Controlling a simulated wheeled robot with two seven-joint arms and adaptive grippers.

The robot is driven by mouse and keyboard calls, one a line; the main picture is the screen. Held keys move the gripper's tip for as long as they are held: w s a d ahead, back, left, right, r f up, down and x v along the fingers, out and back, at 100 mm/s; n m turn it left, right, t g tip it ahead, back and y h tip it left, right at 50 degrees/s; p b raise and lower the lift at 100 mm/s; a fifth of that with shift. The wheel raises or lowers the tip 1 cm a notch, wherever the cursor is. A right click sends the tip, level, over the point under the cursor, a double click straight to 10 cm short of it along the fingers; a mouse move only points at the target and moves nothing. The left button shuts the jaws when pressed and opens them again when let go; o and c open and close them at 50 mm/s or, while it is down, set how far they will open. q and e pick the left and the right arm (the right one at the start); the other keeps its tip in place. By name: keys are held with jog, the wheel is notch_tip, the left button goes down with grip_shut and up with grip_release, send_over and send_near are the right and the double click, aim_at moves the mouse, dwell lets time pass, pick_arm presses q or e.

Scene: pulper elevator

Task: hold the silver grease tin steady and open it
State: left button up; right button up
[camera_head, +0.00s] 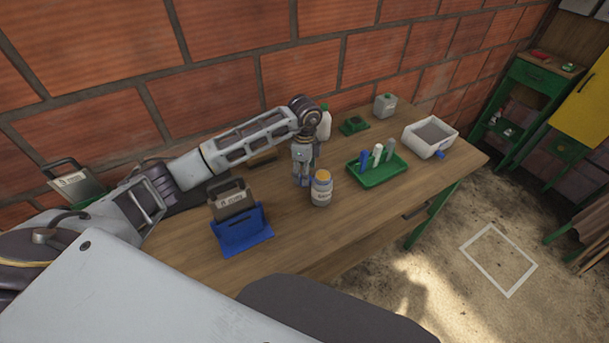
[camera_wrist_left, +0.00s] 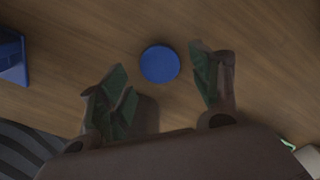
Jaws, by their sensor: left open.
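A pale grey labelled jar (camera_head: 321,190) with an orange lid stands upright on the bench; its label is too small to read. My left gripper (camera_head: 302,180) points down just left of this jar, low over the bench. In the left wrist view, my left gripper (camera_wrist_left: 163,88) has its green-padded fingers spread, with nothing held. A round blue top (camera_wrist_left: 160,63) shows near the gap between them. I cannot match this blue top to a thing in the head view, nor tell which thing is the silver tin. My right gripper is out of view.
A green tray (camera_head: 385,178) with several upright tubes is right of the jar. A white bin (camera_head: 430,137) stands farther right. A brick wall backs the bench. The bench front is fairly clear.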

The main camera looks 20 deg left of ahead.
pick_arm(q)
notch_tip(320, 180, up, 9)
jog(key=shift+b, duration=0.3)
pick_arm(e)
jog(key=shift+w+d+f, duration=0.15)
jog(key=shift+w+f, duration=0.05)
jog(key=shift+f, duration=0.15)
pick_arm(q)
jog(key=shift+r, duration=0.1)
jog(key=shift+r, duration=0.1)
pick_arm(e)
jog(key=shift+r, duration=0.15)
pick_arm(q)
notch_tip(320, 180, up, 10)
jog(key=p, duration=1)
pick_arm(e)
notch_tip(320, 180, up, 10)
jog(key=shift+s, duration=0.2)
